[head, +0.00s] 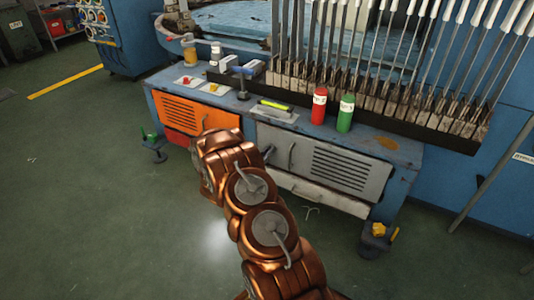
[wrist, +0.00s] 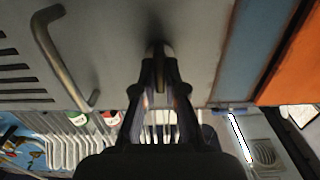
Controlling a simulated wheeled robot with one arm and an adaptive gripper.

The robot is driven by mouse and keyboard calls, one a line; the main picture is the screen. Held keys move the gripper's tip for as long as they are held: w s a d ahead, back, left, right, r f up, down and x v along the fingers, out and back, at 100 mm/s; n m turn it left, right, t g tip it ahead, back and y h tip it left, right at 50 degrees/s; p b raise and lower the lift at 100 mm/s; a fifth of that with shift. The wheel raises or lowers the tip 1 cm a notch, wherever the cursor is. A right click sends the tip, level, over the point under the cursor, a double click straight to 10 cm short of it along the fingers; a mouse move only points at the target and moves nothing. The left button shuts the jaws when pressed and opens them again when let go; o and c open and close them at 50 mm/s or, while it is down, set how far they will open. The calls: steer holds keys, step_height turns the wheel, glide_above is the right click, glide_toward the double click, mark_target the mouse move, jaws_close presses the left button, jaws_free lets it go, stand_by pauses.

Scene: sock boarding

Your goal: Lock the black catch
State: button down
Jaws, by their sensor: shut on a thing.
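The grey cabinet door (head: 345,188) is under the workbench, to the right of the orange door, and looks shut. The black catch (head: 268,153) is near its left edge, partly beside my arm in the head view. In the wrist view my gripper (wrist: 160,65) reaches the grey door face, its fingers closed around the small dark catch (wrist: 160,47). The fingertips hide much of the catch, so I cannot tell its exact turn.
A bar handle (wrist: 55,48) stands out from the grey door near my gripper. The orange door (head: 182,115) is on the left. Red (head: 319,105) and green (head: 345,113) bottles stand on the blue bench top (head: 400,152). The floor at left is clear.

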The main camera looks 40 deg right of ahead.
steer(key=shift+r+p, duration=0.15)
steer(key=shift+p, duration=0.3)
steer(key=n+p, duration=0.4)
steer(key=p, duration=0.1)
steer(key=n+p, duration=0.4)
steer(key=p, duration=0.2)
steer(key=shift+w+r+n, duration=0.15)
steer(key=shift+w+n, duration=0.05)
steer(key=shift+n, duration=0.1)
steer(key=n+p, duration=0.1)
steer(key=n, duration=0.2)
steer(key=n+p, duration=0.1)
steer(key=n, duration=0.2)
steer(key=f+n, duration=0.1)
steer(key=n, duration=0.2)
steer(key=shift+p, duration=0.4)
